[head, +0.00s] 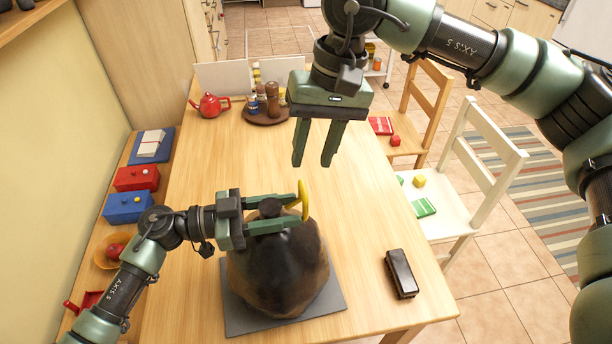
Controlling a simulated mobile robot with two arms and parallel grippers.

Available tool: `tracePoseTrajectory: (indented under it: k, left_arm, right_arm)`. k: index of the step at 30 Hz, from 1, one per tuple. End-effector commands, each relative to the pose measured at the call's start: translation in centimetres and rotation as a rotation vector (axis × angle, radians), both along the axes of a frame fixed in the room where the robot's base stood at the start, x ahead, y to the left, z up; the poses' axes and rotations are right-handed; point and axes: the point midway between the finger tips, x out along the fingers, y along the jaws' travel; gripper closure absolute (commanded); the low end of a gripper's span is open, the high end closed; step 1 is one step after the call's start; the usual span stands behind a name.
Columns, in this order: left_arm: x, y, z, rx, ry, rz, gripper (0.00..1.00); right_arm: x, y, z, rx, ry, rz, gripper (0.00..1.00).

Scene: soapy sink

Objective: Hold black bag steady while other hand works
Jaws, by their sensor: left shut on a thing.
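The black bag (280,268), dark with brownish patches, stands bulging on a grey mat (245,322) on the wooden table. My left gripper (297,212) reaches in from the left at the top of the bag and is shut on its gathered neck (270,206). My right gripper (313,158) hangs over the table beyond the bag, fingers pointing down, apart and empty.
A dark brush-like block (401,273) lies right of the bag. A red teapot (210,105) and a round tray (265,119) with shakers stand at the far end. Chairs line the right side; a bench with boxes (128,207) runs along the left. The table's middle is clear.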

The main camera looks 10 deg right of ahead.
Motion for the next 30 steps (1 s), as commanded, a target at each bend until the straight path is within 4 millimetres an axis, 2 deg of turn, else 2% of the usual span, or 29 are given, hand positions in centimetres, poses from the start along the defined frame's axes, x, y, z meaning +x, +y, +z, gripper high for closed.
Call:
tracePoseTrajectory:
  k: [3,9,14,22,24,26,30]
  left_arm:
    - [0.0,0.0,0.1,-0.001,-0.001,0.001,0.87]
    - [0.0,0.0,0.1,-0.001,-0.001,0.001,0.87]
    - [0.0,0.0,0.1,-0.001,-0.001,0.001,0.87]
    - [0.0,0.0,0.1,-0.001,-0.001,0.001,0.87]
    - [0.0,0.0,0.1,-0.001,-0.001,0.001,0.87]
    - [0.0,0.0,0.1,-0.001,-0.001,0.001,0.87]
    - [0.0,0.0,0.1,-0.001,-0.001,0.001,0.87]
  right_arm:
    - [-0.1,0.4,-2.4,-0.002,0.003,0.000,0.66]
    - [-0.1,1.0,-5.1,-0.001,0.001,-0.002,0.66]
    - [-0.1,1.2,-5.9,0.000,0.000,-0.002,0.66]
    - [-0.1,1.2,-6.0,0.000,0.000,-0.002,0.66]
    - [-0.1,1.2,-6.0,0.000,0.000,-0.002,0.85]
    - [-0.1,1.2,-6.0,0.000,0.000,-0.002,1.00]
    - [-0.1,1.2,-6.0,0.000,0.000,-0.002,1.00]
